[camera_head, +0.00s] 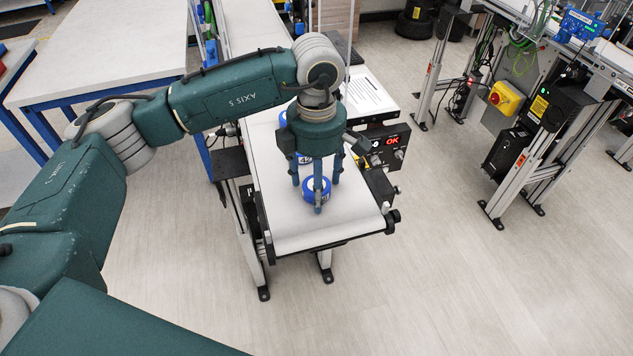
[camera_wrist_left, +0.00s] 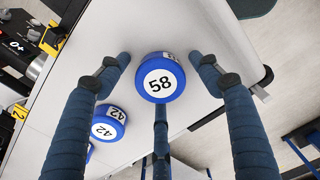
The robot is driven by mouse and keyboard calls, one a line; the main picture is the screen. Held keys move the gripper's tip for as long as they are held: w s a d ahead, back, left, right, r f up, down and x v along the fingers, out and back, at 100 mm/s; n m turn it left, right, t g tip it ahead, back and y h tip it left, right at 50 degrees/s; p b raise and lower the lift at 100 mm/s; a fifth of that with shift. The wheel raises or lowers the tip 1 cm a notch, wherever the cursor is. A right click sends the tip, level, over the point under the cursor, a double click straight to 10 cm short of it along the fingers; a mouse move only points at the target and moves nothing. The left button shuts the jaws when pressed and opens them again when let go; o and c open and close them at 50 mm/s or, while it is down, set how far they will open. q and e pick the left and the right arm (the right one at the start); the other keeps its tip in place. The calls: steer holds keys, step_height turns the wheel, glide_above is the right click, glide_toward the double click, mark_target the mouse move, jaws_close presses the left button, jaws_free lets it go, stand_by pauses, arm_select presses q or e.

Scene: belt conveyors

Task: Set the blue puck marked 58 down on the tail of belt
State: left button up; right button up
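The blue puck with a white top marked 58 (camera_wrist_left: 160,78) is between the fingers of my left gripper, low over the belt (camera_head: 300,228) near its near end. It also shows in the head view (camera_head: 325,188), partly behind a finger. My left gripper (camera_head: 316,192) points down around the puck. In the left wrist view a thin gap shows between the puck and each side finger, so the gripper looks open. Whether the puck's underside touches the belt is hard to tell. My right gripper is not in view.
A blue puck marked 42 (camera_wrist_left: 108,122) is on the belt close to puck 58, with another blue puck partly hidden beyond it. The belt's near end is clear.

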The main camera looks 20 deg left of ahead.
arm_select(q)
steer(key=shift+r, duration=0.5)
step_height(320, 180, up, 11)
steer(key=b, duration=0.3)
steer(key=shift+r, duration=0.15)
steer(key=shift+r, duration=0.1)
